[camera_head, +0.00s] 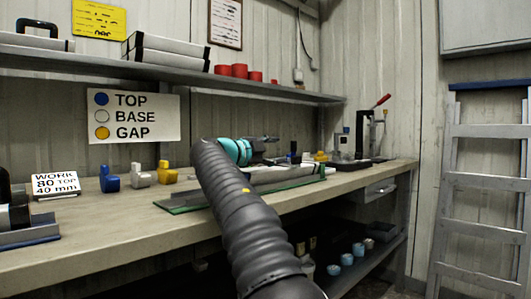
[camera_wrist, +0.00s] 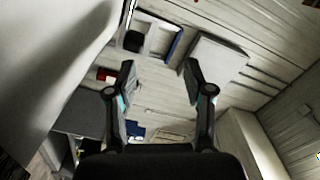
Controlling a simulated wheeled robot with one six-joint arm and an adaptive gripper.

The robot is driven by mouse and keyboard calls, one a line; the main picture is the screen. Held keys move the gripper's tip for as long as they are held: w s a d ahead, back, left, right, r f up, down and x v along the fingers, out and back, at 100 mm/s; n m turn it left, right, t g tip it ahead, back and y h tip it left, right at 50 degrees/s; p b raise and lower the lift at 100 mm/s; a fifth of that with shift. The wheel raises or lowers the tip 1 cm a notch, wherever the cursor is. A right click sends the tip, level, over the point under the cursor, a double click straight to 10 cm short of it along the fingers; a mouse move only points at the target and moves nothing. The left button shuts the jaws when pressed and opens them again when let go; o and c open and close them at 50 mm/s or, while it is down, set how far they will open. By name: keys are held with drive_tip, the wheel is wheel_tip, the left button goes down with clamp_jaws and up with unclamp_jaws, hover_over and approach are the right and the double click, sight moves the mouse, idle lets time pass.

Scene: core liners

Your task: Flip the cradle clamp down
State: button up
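My gripper (camera_wrist: 160,80) is open in the wrist view, with nothing between its two fingers. In the head view my gripper (camera_head: 266,142) is small, above the middle of the bench. A long grey cradle (camera_head: 285,180) lies on a green-edged base below it, partly hidden by my arm. A small dark upright part (camera_head: 294,150) stands just right of my gripper; I cannot tell whether it is the cradle clamp. A stand with a red-handled lever (camera_head: 381,100), tilted up, is at the bench's far right end.
The wooden bench (camera_head: 110,222) holds a blue block (camera_head: 109,180), a white block (camera_head: 140,177), a yellow block (camera_head: 166,173) and a work card (camera_head: 55,184). A shelf (camera_head: 250,88) runs above. A ladder (camera_head: 485,180) leans at right.

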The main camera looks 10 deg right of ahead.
drive_tip(key=shift+v, duration=1.7)
drive_tip(key=shift+f, duration=0.1)
drive_tip(key=s+d+f+n+g+y+p, duration=0.1)
drive_tip(key=s+d+f+n+y+p, duration=0.3)
drive_tip(key=s+n, duration=0.45)
drive_tip(key=s+d+f+n+g+y+p, duration=0.15)
drive_tip(key=s+d+f+n+y, duration=0.35)
drive_tip(key=s, duration=0.6)
drive_tip(key=s+a+f+n+g+y+p, duration=0.1)
drive_tip(key=s+f+n, duration=0.4)
drive_tip(key=s+f, duration=0.5)
drive_tip(key=s+a+f+n+g+y+p, duration=0.1)
drive_tip(key=s+a+f+n+y, duration=0.3)
drive_tip(key=s+f, duration=0.6)
drive_tip(key=s+a+n+p, duration=0.1)
drive_tip(key=s, duration=0.4)
drive_tip(key=shift+a+f+n+y+p, duration=0.15)
drive_tip(key=shift+f+n+y+p, duration=0.2)
drive_tip(key=shift+y, duration=0.05)
